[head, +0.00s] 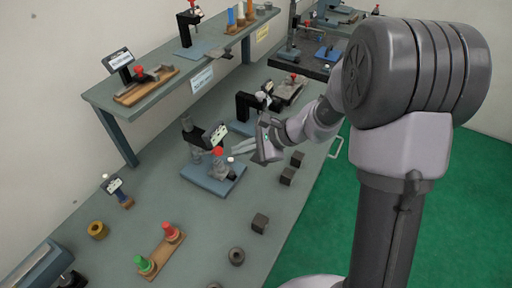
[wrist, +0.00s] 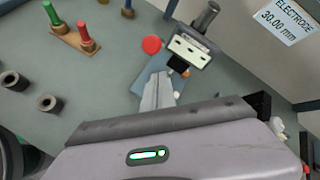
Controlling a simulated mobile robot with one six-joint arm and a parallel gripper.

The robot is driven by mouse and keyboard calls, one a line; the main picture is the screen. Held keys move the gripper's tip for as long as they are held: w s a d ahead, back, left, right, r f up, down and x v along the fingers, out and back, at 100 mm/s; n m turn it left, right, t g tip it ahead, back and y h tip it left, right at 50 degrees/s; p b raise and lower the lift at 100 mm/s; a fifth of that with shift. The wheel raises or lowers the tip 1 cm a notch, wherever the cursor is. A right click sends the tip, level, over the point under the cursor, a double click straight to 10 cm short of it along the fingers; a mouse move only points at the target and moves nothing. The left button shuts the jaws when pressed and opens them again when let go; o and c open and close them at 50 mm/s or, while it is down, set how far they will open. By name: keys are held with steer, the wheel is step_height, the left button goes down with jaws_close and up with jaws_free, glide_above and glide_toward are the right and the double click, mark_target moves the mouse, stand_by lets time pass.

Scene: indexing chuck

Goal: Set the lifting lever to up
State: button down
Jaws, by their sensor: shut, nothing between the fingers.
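A device on a blue base (head: 207,183) stands on the bench below the shelf. It has a dark post, a tilted white label panel (head: 217,134), a red knob (head: 218,151) and a small white ball (head: 230,160). I cannot tell which of these belongs to the lifting lever. My gripper (head: 236,150) is shut and empty, just right of and above the device. In the wrist view, my shut fingers (wrist: 158,92) reach over the blue base (wrist: 145,82), with the red knob (wrist: 152,45) beyond them and the label panel (wrist: 190,48) to the right.
A black device (head: 246,105) stands behind my gripper. A wooden rack (head: 160,257) with green and red pegs is at the front. The shelf (head: 150,100) overhangs the back left.

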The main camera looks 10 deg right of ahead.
steer(key=shift+s+a+r, duration=0.15)
steer(key=shift+a+r, duration=0.15)
steer(key=shift+a, duration=0.2)
steer(key=shift+s+a+r, duration=0.15)
steer(key=shift+a+r, duration=0.15)
steer(key=shift+a, duration=0.15)
steer(key=r+p, duration=0.1)
steer(key=w+a+r+h+p, duration=0.1)
steer(key=p, duration=0.1)
steer(key=r+g+p, duration=0.1)
steer(key=p, duration=0.1)
steer(key=shift+w+a, duration=0.15)
steer(key=shift+a, duration=0.15)
steer(key=shift+p, duration=0.35)
